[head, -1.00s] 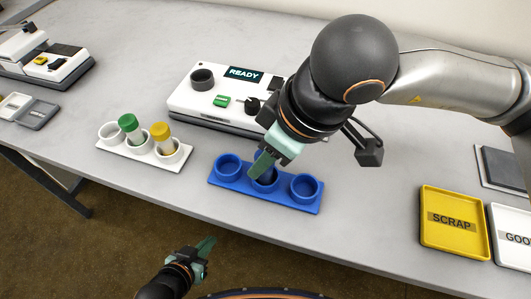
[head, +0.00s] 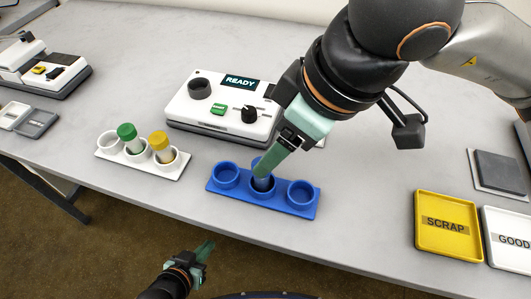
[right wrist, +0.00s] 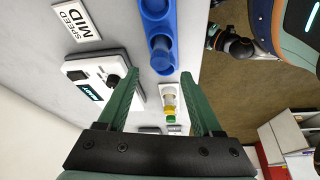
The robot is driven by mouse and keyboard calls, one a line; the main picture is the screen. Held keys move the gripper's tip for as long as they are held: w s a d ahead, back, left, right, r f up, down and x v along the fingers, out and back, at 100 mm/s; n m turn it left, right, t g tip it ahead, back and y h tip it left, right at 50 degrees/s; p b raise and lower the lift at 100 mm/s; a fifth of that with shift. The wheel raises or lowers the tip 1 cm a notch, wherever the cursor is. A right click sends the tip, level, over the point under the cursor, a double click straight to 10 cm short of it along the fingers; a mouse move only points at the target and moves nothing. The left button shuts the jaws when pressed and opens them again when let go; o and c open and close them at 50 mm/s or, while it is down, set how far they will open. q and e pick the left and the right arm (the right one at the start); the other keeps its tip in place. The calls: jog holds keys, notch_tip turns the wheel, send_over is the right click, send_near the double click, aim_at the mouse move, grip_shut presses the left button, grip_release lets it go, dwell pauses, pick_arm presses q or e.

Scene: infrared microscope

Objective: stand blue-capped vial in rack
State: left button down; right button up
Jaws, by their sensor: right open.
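The blue rack (head: 223,190) lies near the table's front edge. The blue-capped vial (head: 264,184) stands in its middle hole, mostly hidden behind a green finger of my right gripper (head: 264,170). I cannot tell whether it is fully upright. In the right wrist view the rack (right wrist: 163,25) shows beyond the fingers, with the vial (right wrist: 161,60) in its hole. The fingers are apart with nothing clearly between them. My left gripper (head: 205,249) is low, in front of the table and away from the rack; its fingers overlap, so its opening is unclear.
A white rack (head: 140,164) holds a green-capped vial (head: 127,133) and a yellow-capped vial (head: 159,142). The white instrument (head: 185,109) reading READY stands behind the blue rack. A yellow SCRAP tray (head: 446,245) and a white GOOD tray (head: 506,262) are at the right.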

jog(key=v, duration=0.5)
jog(key=shift+r, duration=0.25)
